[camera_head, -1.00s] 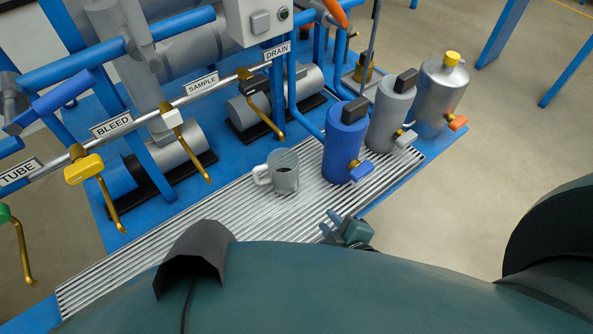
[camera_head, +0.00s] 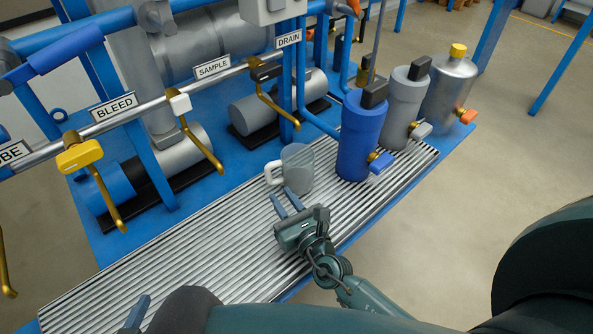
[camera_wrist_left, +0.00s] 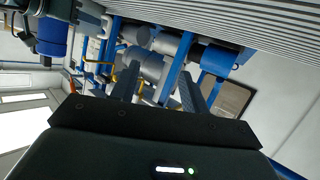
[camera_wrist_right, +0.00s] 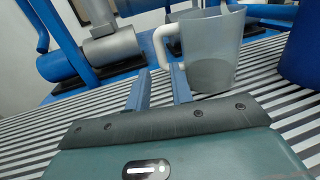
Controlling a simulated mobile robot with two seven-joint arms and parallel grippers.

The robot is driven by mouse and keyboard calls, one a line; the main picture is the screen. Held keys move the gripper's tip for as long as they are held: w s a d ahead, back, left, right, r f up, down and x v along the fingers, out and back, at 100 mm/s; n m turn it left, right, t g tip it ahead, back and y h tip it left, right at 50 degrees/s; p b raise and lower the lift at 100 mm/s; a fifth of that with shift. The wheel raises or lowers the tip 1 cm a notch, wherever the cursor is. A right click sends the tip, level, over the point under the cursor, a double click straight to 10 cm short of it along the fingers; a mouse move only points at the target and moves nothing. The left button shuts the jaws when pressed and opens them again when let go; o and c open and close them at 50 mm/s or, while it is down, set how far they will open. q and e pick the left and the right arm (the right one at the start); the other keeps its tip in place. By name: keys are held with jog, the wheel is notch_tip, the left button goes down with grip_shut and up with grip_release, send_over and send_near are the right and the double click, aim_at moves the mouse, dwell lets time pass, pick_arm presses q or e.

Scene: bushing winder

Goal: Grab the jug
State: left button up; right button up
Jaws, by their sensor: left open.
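The jug (camera_head: 299,170) is a grey cup with a pale handle on its left side. It stands upright on the ribbed metal grating, left of the blue cylinder. My right gripper (camera_head: 286,203) is just in front of the jug, fingers apart and pointing at it, with nothing between them. In the right wrist view the jug (camera_wrist_right: 212,55) rises beyond the open fingers (camera_wrist_right: 160,85), its handle near their line. My left gripper (camera_head: 137,312) shows only partly at the lower left of the head view. In the left wrist view its fingers (camera_wrist_left: 158,88) are apart and empty.
The blue cylinder (camera_head: 359,135) stands close right of the jug, with grey (camera_head: 404,105) and silver (camera_head: 449,90) ones beyond. A brass lever (camera_head: 278,112) hangs behind the jug. The grating (camera_head: 215,245) is clear to the left.

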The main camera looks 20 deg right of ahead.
aim_at(270, 179)
jog(key=w, duration=0.2)
jog(key=w+a, duration=0.1)
jog(key=w, duration=0.2)
jog(key=w+b, duration=0.1)
jog(key=w, duration=0.2)
jog(key=shift+w+a+f, duration=0.2)
jog(key=shift+w+a, duration=0.05)
jog(key=shift+c, duration=0.4)
grip_shut()
